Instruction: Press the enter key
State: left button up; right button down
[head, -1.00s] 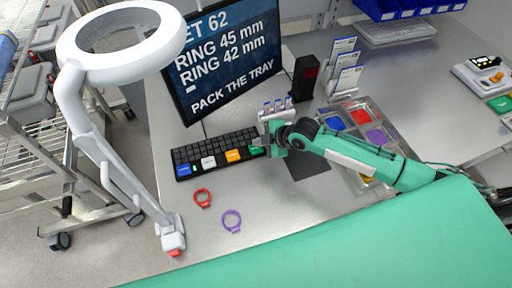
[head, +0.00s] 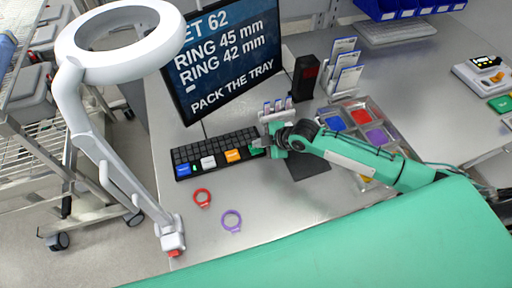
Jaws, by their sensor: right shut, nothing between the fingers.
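A black keyboard (head: 215,149) lies on the metal table below the monitor. It has a blue key (head: 183,170), a white key (head: 208,162), an orange key (head: 233,156) and a green key (head: 256,151) along its front row. The labels are too small to read. My right gripper (head: 268,146) is shut and empty at the keyboard's right end, by the green key, partly covering that end. I cannot tell whether it touches a key. My left gripper is not in view.
The monitor (head: 228,60) reads "PACK THE TRAY". A red ring (head: 202,198) and a purple ring (head: 231,221) lie in front of the keyboard. A tray (head: 352,111) with coloured parts sits right. A white lamp arm (head: 125,185) stands left.

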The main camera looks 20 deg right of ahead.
aim_at(260, 149)
jog(key=shift+f+b, duration=0.3)
jog(key=shift+f, duration=0.2)
dwell(0.3)
jog(key=shift+r, duration=0.1)
jog(key=shift+r+p, duration=0.8)
notch_tip(260, 149, up, 5)
jog(key=p, duration=0.4)
jog(key=shift+r, duration=0.1)
dwell(0.4)
jog(key=shift+s+d, duration=0.1)
dwell(0.5)
